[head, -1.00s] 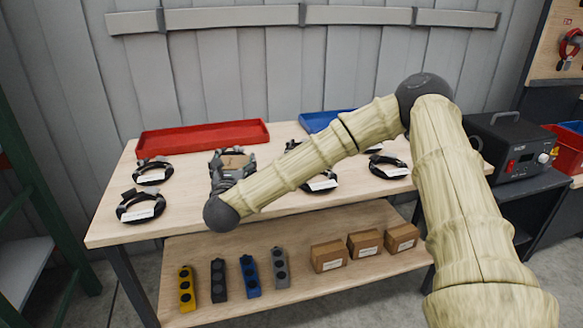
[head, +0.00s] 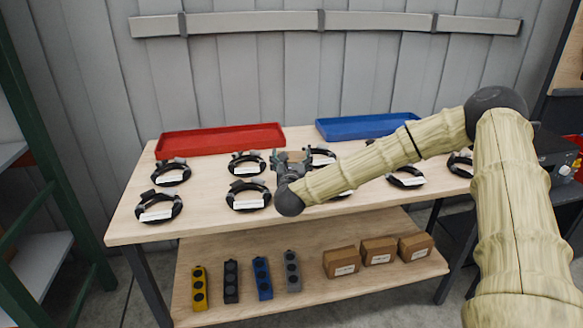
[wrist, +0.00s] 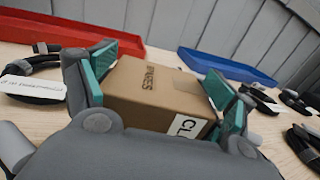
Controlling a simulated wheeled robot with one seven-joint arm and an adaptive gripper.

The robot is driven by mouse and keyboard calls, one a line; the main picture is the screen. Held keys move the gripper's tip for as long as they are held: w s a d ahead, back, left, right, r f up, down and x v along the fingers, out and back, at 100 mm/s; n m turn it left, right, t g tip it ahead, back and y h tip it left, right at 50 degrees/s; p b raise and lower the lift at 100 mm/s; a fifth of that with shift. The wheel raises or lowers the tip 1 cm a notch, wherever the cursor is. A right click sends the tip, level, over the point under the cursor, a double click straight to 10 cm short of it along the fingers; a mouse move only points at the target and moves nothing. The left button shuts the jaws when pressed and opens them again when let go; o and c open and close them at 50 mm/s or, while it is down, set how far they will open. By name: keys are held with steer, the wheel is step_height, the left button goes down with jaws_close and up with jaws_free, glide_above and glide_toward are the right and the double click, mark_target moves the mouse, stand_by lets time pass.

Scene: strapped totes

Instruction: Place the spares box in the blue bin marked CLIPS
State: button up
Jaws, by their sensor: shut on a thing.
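The spares box (wrist: 158,92) is a brown cardboard box with dark lettering on top, too small to read surely, and a white label starting "CL" on its side. My gripper (wrist: 165,90) is shut on it, with teal pads against two opposite sides. In the head view the box (head: 292,156) shows small at my gripper (head: 291,162), over the middle of the table; my wrist hides part of it. The blue bin (head: 365,127) is a shallow tray at the table's back right, behind and right of the box. It also shows in the wrist view (wrist: 228,67). No CLIPS marking is readable.
A red tray (head: 220,140) lies at the back left. Several black cable coils with white tags, such as one at the front left (head: 158,207), lie around my gripper. The lower shelf (head: 318,272) holds coloured switch boxes and several cartons. A plank wall (head: 260,80) stands behind.

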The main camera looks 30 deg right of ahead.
steer(key=shift+f, duration=1.7)
steer(key=shift+f, duration=0.25)
steer(key=o, duration=1)
steer(key=shift+r, duration=0.2)
